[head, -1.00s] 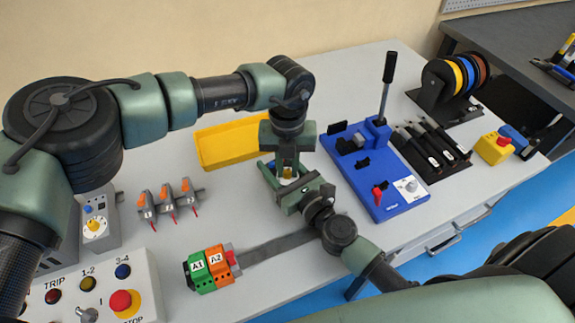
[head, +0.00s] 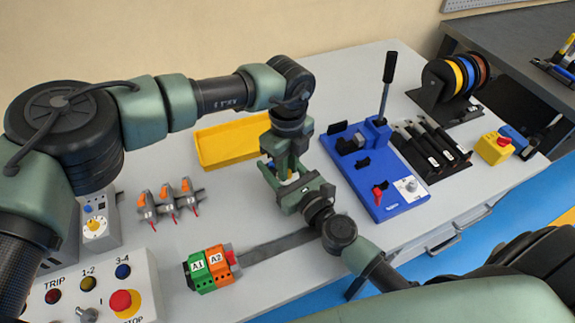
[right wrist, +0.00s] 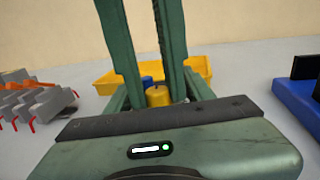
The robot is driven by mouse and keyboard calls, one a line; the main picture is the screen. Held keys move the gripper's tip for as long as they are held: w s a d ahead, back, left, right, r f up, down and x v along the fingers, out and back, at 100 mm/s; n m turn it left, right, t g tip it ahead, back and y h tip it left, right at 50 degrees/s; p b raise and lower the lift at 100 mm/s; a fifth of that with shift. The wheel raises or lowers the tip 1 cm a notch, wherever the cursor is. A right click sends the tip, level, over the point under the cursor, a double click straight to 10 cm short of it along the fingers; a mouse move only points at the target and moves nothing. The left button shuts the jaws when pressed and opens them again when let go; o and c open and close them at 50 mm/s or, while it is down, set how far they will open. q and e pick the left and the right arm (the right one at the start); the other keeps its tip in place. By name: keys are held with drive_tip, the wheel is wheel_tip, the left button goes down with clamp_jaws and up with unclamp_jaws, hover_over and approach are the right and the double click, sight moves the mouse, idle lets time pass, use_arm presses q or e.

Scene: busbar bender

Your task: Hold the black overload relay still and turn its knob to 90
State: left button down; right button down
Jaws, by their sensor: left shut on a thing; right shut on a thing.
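The yellow knob (right wrist: 158,96) stands up between the fingers of my left gripper (head: 289,172), which reaches down from above and is shut on it. A blue button (right wrist: 147,82) shows just behind the knob in the right wrist view. My right gripper (head: 284,184) comes in low from the front and is shut on the relay below the knob. The black relay body is hidden by the grippers in both views. The knob's scale and pointer cannot be read.
A yellow tray (head: 207,164) lies behind the grippers. A blue bender base (head: 400,207) with an upright lever stands to the right. Green and orange terminal blocks (head: 203,286) are at the front, and a grey box with a yellow dial (head: 75,240) is at the left.

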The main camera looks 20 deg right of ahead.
use_arm(q)
drive_tip(key=shift+n, duration=0.5)
use_arm(e)
drive_tip(key=shift+f, duration=0.1)
use_arm(q)
drive_tip(key=c, duration=1.6)
unclamp_jaws()
drive_tip(key=shift+r, duration=0.15)
wheel_tip(320, 180, up, 12)
use_arm(e)
drive_tip(key=shift+c, duration=2.4)
unclamp_jaws()
